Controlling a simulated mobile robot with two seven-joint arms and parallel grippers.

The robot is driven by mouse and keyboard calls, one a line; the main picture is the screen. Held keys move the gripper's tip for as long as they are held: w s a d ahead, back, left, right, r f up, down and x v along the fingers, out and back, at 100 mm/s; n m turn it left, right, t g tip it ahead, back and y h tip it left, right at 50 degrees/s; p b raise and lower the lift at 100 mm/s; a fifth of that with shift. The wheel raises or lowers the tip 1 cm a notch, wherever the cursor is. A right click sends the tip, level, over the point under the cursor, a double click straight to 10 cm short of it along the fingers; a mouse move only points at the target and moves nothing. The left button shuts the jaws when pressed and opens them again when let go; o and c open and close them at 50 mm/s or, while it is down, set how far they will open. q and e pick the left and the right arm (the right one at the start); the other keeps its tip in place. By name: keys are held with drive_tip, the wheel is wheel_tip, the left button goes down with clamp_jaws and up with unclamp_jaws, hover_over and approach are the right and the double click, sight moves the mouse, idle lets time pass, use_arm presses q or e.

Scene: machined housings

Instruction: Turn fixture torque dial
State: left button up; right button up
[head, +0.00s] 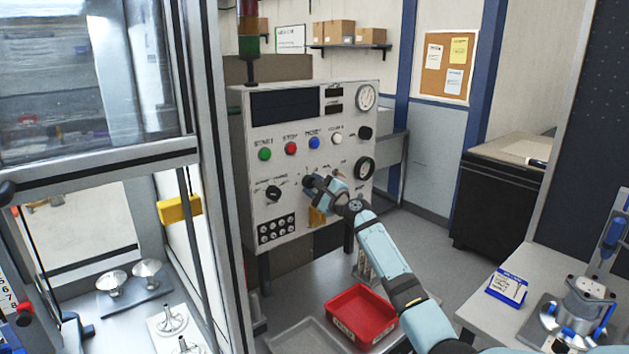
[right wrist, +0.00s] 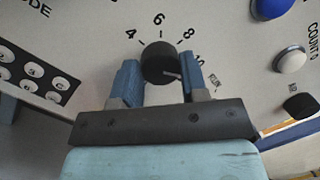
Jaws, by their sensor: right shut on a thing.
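The torque dial (right wrist: 160,60) is a round black knob on the pale control panel (head: 295,110), with 4, 6, 8 and 10 printed around it. A light pointer line on the knob points to the lower right in the right wrist view, roughly towards the 10 side. My right gripper (right wrist: 160,76) is shut on the dial, one blue finger on each side. In the head view my right gripper (head: 312,184) is at the middle of the panel and largely hides the dial. My left gripper is not in view.
Green, red, blue and white buttons (head: 337,139) sit above the gripper. A red bin (head: 362,315) stands below my arm. A framed glass enclosure (head: 205,150) stands at the left.

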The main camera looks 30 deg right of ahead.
drive_tip(key=shift+a+m+t+h+p, duration=0.15)
drive_tip(key=shift+m+h+p, duration=0.35)
drive_tip(key=shift+m, duration=1.3)
drive_tip(key=shift+d+m+t+h+p, duration=0.15)
drive_tip(key=shift+m+h+p, duration=0.3)
drive_tip(key=shift+m, duration=1.35)
drive_tip(key=shift+a, duration=0.1)
drive_tip(key=o, duration=0.9)
drive_tip(key=s, duration=0.4)
drive_tip(key=s+f+b, duration=0.1)
drive_tip(key=s, duration=0.4)
drive_tip(key=s+d+f+b, duration=0.1)
drive_tip(key=s, duration=0.3)
drive_tip(key=shift+s+f, duration=0.2)
drive_tip(key=shift+s, duration=0.1)
